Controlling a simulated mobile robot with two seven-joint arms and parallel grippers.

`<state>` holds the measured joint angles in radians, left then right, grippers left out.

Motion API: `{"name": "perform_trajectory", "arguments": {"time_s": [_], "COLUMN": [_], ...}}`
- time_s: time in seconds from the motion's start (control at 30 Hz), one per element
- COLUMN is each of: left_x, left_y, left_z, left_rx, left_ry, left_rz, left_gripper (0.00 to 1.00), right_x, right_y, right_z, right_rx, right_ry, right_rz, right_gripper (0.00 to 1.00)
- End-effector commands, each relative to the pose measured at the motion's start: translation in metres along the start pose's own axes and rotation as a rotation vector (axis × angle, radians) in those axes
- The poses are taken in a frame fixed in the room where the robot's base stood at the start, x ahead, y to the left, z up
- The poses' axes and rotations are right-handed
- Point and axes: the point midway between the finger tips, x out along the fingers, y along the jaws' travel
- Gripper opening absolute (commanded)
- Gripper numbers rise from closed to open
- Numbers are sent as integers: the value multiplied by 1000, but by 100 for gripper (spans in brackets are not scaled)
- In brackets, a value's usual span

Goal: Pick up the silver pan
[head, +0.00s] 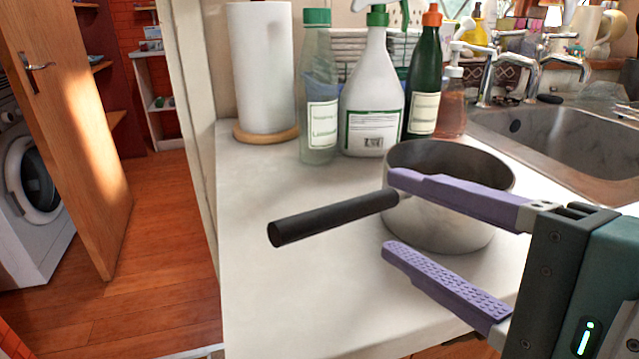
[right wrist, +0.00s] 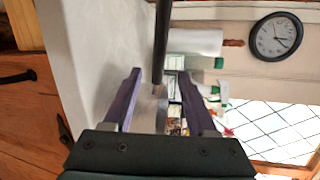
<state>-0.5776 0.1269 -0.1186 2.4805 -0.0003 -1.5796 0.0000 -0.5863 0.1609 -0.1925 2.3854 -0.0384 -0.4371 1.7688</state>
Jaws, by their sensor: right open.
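The silver pan (head: 440,222) stands upright on the white counter. Its black handle (head: 335,216) points left, towards the counter's left side. My right gripper (head: 391,213) is open and empty, reaching in from the right in front of the pan. Its upper purple finger overlaps the pan's near wall and rim; its lower finger is lower and nearer to me. In the right wrist view the handle (right wrist: 162,45) and part of the pan's silver wall (right wrist: 150,108) show between the two spread fingers (right wrist: 160,75). Contact cannot be told. My left gripper is not in view.
Behind the pan stand a paper towel roll (head: 262,70), a clear bottle (head: 319,100), a white spray bottle (head: 371,100), a dark green bottle (head: 423,80) and a soap dispenser (head: 452,108). A sink (head: 570,140) lies at the right. The counter (head: 275,300) is clear at the front left.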

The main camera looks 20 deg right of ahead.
Motion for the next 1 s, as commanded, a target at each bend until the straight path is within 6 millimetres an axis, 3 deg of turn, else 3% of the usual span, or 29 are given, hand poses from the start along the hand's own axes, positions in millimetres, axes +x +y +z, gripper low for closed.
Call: {"name": "perform_trajectory", "arguments": {"time_s": [0.2, 0.47, 0.7, 1.0], "left_x": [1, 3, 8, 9], "left_y": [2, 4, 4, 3], "left_z": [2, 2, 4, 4], "left_rx": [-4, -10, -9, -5], "left_ry": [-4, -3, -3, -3], "left_rz": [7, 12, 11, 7], "left_gripper": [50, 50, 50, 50], "right_x": [30, 48, 82, 92], "right_y": [-2, 0, 2, 2], "right_z": [0, 0, -2, -2], "right_rx": [-3, -4, -4, -2], "right_ry": [0, -1, 0, 0], "right_rz": [-2, -1, 0, 2], "right_gripper": [58, 58, 58, 58]}}
